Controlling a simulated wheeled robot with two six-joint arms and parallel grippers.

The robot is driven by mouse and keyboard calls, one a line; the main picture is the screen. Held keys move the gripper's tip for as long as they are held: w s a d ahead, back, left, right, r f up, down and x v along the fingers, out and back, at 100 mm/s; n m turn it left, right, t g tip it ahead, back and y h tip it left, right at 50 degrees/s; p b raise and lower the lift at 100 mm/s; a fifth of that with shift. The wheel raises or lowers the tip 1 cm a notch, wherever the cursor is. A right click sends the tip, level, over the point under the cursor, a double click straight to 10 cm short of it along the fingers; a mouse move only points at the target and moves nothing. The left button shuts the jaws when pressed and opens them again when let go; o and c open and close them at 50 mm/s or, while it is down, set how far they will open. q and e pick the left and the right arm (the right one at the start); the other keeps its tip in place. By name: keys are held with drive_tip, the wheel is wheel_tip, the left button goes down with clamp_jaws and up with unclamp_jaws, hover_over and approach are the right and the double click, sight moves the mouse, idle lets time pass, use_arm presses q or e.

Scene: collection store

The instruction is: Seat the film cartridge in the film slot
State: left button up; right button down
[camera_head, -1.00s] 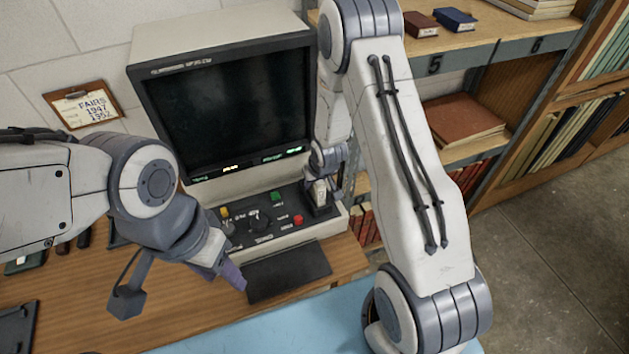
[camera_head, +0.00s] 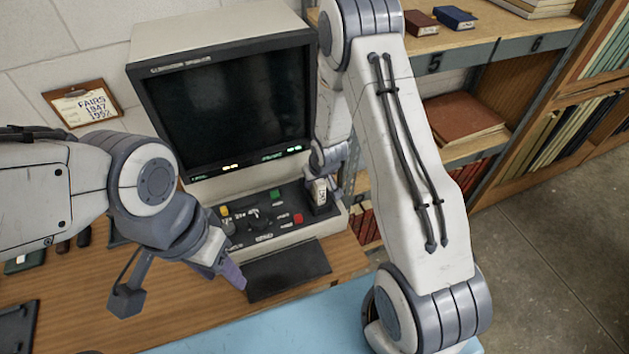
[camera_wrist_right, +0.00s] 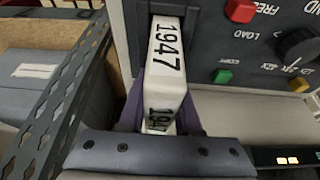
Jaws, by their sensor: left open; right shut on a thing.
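The film cartridge is a white block marked 1947 (camera_wrist_right: 163,62); it also shows at the right end of the reader's control panel in the head view (camera_head: 320,191). My right gripper (camera_wrist_right: 160,112) is shut on it, with a purple finger on each side. The cartridge's far end meets the dark film slot frame (camera_wrist_right: 180,6) in the right wrist view. How deep it sits in the slot I cannot tell. My left gripper (camera_head: 238,279) is open and empty above the wooden desk.
The reader's dark screen (camera_head: 235,105) stands above the panel. A red button (camera_wrist_right: 240,10), a green button (camera_wrist_right: 223,76) and a black knob (camera_wrist_right: 299,46) sit beside the slot. A perforated metal shelf post (camera_wrist_right: 55,95) stands close by. A clipboard (camera_head: 85,103) hangs on the wall.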

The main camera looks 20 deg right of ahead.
drive_tip(key=shift+f, duration=0.2)
idle(0.5)
drive_tip(key=shift+r, duration=0.2)
drive_tip(key=shift+r+p, duration=0.5)
drive_tip(key=shift+r, duration=0.2)
drive_tip(key=shift+f+b, duration=0.75)
drive_tip(key=shift+f, duration=0.1)
idle(0.6)
drive_tip(key=shift+r, duration=0.2)
drive_tip(key=shift+r+p, duration=0.5)
drive_tip(key=shift+p, duration=0.1)
drive_tip(key=shift+r, duration=0.15)
drive_tip(key=shift+f+b, duration=0.65)
drive_tip(key=shift+f, duration=0.2)
idle(0.6)
drive_tip(key=c, duration=0.9)
unclamp_jaws()
